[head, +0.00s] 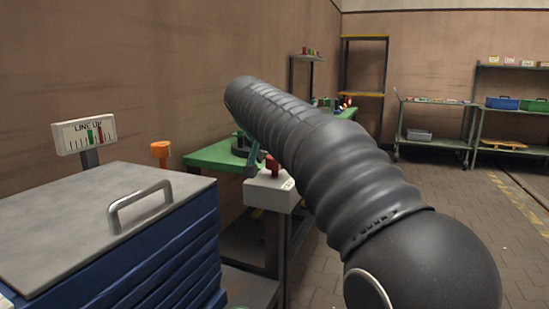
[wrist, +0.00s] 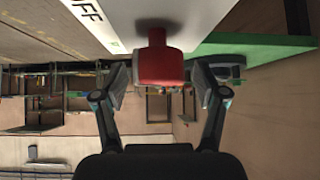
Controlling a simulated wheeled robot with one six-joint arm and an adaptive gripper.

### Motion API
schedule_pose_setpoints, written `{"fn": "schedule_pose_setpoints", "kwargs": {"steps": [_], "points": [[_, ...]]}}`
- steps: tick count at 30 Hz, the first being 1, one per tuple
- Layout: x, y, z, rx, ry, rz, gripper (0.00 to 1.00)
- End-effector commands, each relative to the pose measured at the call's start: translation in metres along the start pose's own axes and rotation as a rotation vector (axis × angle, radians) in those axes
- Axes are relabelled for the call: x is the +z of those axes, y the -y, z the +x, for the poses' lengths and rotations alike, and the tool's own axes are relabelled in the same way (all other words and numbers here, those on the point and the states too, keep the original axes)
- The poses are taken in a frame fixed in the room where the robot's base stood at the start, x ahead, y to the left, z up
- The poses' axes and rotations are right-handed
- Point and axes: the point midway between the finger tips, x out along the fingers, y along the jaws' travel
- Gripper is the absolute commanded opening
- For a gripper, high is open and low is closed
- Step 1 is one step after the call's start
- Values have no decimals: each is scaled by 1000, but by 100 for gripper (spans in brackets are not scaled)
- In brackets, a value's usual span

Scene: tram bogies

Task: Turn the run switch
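In the wrist view, the letters "FF" show on a label at the box's edge. In the head view, the white box (head: 268,193) stands at the near end of the green bench, with the red knob (head: 271,165) on top. My gripper (wrist: 160,78) is open, with one finger on either side of the knob. In the head view, my arm hides most of the gripper.
A blue drawer cabinet (head: 150,262) with a grey top and metal handle stands near left. Behind it are a "LINE UP" gauge (head: 84,132) and an orange post (head: 161,150). The green bench (head: 212,155) runs along the wall. Floor on the right is open before the shelves (head: 435,142).

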Motion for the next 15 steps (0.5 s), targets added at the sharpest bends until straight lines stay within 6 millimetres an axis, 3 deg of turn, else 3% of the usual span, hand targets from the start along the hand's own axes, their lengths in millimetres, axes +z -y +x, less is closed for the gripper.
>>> {"fn": "schedule_pose_setpoints", "kwargs": {"steps": [9, 15], "points": [[0, 0, -2, 0, -1, 0, 73], [-1, 0, -27, -2, -3, 0, 73]]}}
